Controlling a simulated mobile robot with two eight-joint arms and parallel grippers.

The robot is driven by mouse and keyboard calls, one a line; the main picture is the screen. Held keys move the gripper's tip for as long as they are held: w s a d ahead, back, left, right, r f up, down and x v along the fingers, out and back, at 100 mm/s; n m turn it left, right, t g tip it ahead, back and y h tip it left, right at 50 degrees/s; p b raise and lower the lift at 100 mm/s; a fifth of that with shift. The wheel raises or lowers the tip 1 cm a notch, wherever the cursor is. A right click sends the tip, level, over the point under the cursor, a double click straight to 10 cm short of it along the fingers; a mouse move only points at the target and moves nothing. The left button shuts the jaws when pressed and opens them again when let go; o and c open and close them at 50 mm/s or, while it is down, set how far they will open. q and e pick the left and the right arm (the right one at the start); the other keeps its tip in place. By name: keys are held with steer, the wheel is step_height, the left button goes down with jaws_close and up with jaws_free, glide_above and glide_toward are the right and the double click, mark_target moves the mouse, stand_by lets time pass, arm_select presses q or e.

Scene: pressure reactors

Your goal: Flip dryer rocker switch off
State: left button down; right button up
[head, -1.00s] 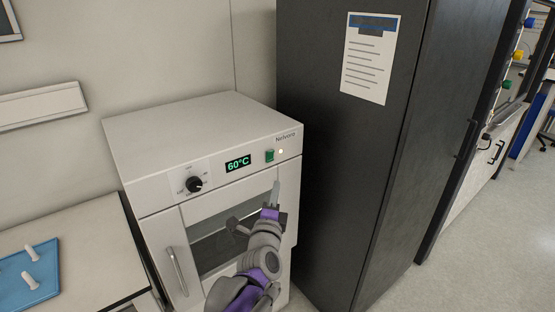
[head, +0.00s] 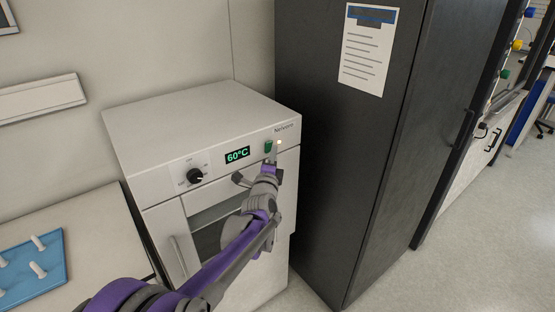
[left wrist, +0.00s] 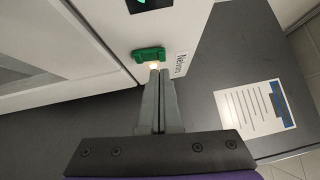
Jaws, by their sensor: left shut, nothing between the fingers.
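The white dryer (head: 205,112) stands against the wall, its display (head: 237,155) reading 60°C. The green rocker switch (head: 268,147) is on the right of its front panel, beside a small lit lamp (head: 279,143). My left gripper (head: 276,155) is shut and empty, its tips just below the switch and lamp. In the left wrist view the green switch (left wrist: 149,55) lies just beyond the shut fingertips (left wrist: 158,72), with the lamp glow between them. I cannot tell whether the tips touch the panel. My right gripper is not in view.
A black dial (head: 195,176) is left of the display. The tall dark cabinet (head: 340,180) stands close on the dryer's right. A blue tray (head: 58,262) with white pegs lies on the bench at left. Open floor is at right.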

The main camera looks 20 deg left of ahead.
arm_select(q)
steer(key=shift+w+a, duration=0.35)
steer(key=shift+a, duration=0.05)
steer(key=shift+w+a+r, duration=0.1)
steer(key=shift+a+r, duration=0.05)
steer(key=shift+a, duration=0.05)
stand_by(0.4)
